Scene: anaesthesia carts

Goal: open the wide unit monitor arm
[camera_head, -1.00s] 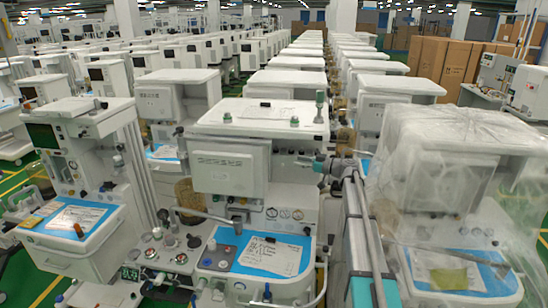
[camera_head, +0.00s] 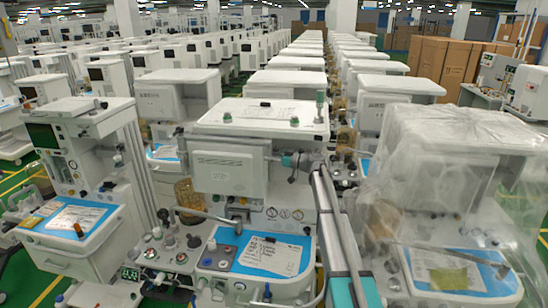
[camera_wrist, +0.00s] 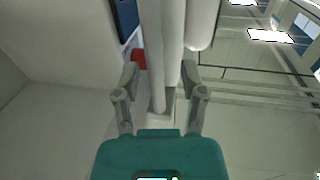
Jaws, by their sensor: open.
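The wide unit (camera_head: 262,118) stands in the middle of the head view. Its white monitor panel (camera_head: 225,172) hangs at the front, below the top shelf, facing forward. My gripper (camera_head: 274,157) is at the panel's right edge, reached from the right by my arm. In the wrist view my gripper (camera_wrist: 160,70) has its two grey fingers apart. White upright bars (camera_wrist: 172,55) run between and past the fingers. I cannot tell whether the fingers touch them. The monitor arm behind the panel is hidden in the head view.
A plastic-wrapped unit (camera_head: 450,160) stands close on the right. A narrower cart (camera_head: 75,225) stands on the left. A blue work surface with papers (camera_head: 268,255) lies below the panel. Rows of similar carts fill the background.

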